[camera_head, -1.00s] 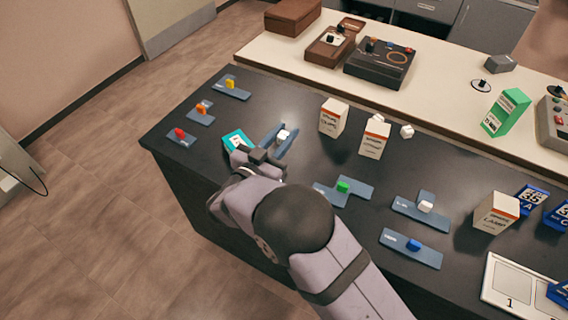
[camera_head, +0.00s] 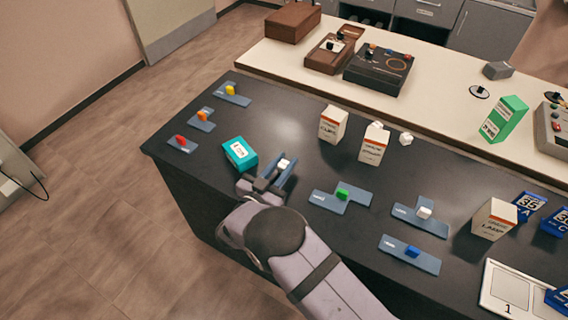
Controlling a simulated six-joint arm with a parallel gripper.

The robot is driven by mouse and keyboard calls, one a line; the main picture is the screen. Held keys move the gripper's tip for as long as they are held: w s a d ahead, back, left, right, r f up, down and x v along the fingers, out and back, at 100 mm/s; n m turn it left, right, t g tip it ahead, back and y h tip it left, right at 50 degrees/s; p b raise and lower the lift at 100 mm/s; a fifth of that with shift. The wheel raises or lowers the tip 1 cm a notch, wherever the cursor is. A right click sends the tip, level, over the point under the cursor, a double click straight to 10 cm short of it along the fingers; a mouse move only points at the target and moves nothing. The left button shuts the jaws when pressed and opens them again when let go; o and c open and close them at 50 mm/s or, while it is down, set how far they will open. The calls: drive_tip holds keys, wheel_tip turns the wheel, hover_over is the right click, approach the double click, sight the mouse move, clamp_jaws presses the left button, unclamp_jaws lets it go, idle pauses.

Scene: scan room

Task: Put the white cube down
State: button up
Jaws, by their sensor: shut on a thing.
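My gripper (camera_head: 281,167) is left of the middle of the dark table, with its blue-grey fingers pointing away from the arm. It is shut on a small white cube (camera_head: 283,163), whose upper part shows between the fingers. The fingers hide its lower part, and I cannot tell whether it touches the table. A teal box (camera_head: 240,153) lies just left of the gripper, apart from it. Another white cube (camera_head: 424,212) sits on a blue-grey plate (camera_head: 407,213) to the right.
Blue-grey plates with red (camera_head: 181,139), orange (camera_head: 202,116), yellow (camera_head: 230,90), green (camera_head: 342,194) and blue (camera_head: 413,250) pieces are spread around. White cartons (camera_head: 333,124) stand behind the gripper. Bare table (camera_head: 290,125) lies between the teal box and the cartons.

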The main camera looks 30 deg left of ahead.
sight(281, 167)
drive_tip(key=shift+f, duration=0.25)
drive_tip(key=shift+f, duration=0.1)
drive_tip(key=shift+f, duration=0.15)
drive_tip(key=o, duration=1)
drive_tip(key=shift+o, duration=0.5)
drive_tip(key=shift+s+r+b, duration=0.2)
drive_tip(key=shift+s+b, duration=0.2)
drive_tip(key=shift+s, duration=0.8)
drive_tip(key=shift+s+r+b, duration=0.2)
drive_tip(key=shift+s+b, duration=0.15)
drive_tip(key=shift+s, duration=0.9)
drive_tip(key=shift+s+r+b, duration=0.2)
drive_tip(key=shift+s+b, duration=0.2)
drive_tip(key=shift+s, duration=0.8)
